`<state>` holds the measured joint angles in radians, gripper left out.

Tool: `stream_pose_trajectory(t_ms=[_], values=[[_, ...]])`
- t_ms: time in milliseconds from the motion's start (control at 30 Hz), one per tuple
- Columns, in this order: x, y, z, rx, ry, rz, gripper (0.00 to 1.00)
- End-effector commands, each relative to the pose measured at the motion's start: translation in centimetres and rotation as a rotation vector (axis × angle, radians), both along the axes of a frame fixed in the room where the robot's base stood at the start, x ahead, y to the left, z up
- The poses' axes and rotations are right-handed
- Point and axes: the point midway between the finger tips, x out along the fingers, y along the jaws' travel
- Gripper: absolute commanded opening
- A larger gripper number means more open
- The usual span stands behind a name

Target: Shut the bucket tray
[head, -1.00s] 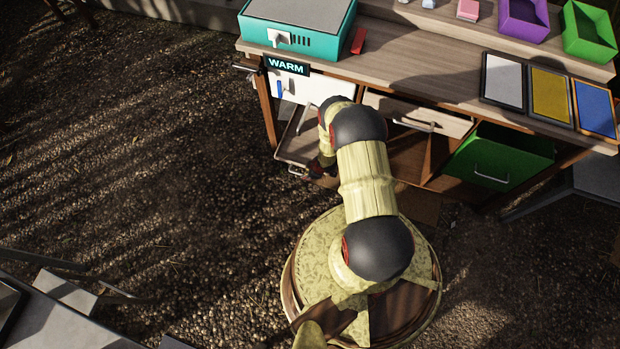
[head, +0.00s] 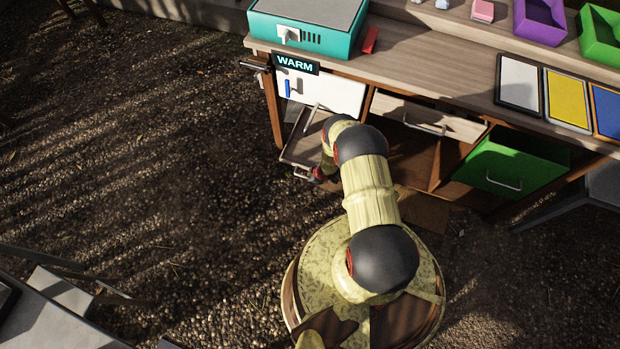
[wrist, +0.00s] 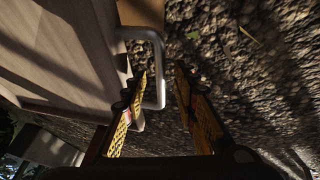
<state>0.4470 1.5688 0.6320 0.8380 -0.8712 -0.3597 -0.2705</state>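The bucket tray seems to be the low pulled-out tray (head: 294,152) at the left of the counter, with a metal handle (head: 303,174) on its front; I cannot be sure it is the one named. My gripper (head: 319,173) is beside this handle in the head view, largely hidden by my arm. In the wrist view, a pale wooden panel (wrist: 65,45) bears the bent metal handle (wrist: 160,80). My gripper (wrist: 162,72) is open there, with the handle's bar between its two yellow fingers. Contact with the bar cannot be told.
A white panel (head: 335,93) under the WARM sign (head: 295,64) is above the tray. A wooden drawer (head: 455,124) stands partly open, and a green drawer (head: 545,165) is further right. The counter (head: 430,75) runs above. Gravel (head: 150,190) to the left is open.

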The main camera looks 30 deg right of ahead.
Motion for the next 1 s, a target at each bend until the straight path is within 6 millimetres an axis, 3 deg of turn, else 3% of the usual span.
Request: stream_pose_trajectory(t_ms=[533,1000], values=[[0.00,0.00,0.03,0.000,0.000,0.000,0.01],[0.00,0.00,0.03,0.000,0.000,0.000,0.00]])
